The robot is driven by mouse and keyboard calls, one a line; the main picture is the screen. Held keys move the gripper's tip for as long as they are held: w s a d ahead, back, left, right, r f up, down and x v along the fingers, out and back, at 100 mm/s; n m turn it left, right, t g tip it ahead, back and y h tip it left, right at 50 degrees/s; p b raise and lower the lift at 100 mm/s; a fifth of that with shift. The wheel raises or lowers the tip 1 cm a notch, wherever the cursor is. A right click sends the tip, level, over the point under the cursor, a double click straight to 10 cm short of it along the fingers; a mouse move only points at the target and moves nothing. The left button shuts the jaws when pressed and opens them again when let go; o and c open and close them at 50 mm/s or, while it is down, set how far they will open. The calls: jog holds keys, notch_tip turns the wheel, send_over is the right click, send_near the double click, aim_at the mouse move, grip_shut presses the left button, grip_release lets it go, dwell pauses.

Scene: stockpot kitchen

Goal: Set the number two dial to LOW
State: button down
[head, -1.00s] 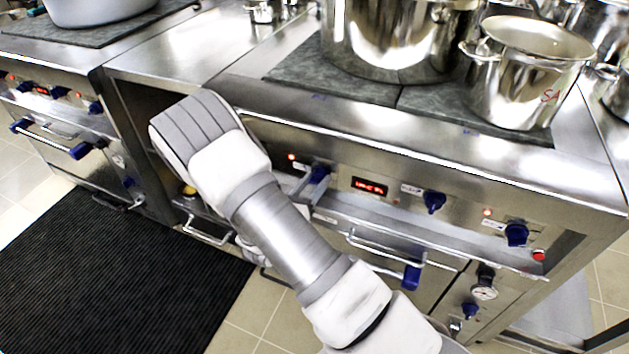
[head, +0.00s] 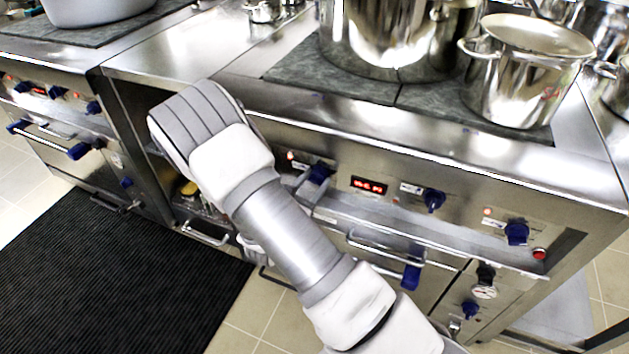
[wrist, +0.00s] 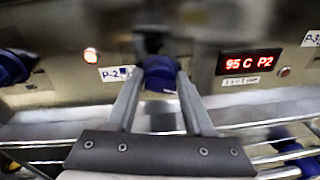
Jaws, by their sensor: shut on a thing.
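The number two dial (wrist: 160,72) is a dark blue knob on the steel control panel. The label P-2 (wrist: 115,73) is just to its left in the wrist view. My gripper (wrist: 162,80) is shut on this dial, one finger on each side. In the head view the same blue dial (head: 320,172) shows just right of my arm. The dial's pointer and any LOW mark are too blurred to read. A red display (wrist: 250,63) to the right reads 95 C P2.
A lit red lamp (wrist: 91,56) is left of the label. Another blue dial (head: 434,200) is farther right on the panel. A steel handle rail (head: 385,246) runs below the panel. A large pot (head: 395,40) and a smaller pot (head: 520,85) stand on the stove top.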

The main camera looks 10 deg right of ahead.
jog(key=shift+a, duration=0.15)
jog(key=shift+c, duration=1.5)
grip_release()
jog(key=p+v, duration=0.3)
jog(key=v, duration=1.4)
jog(key=shift+s+a, duration=0.15)
jog(key=shift+f, duration=0.1)
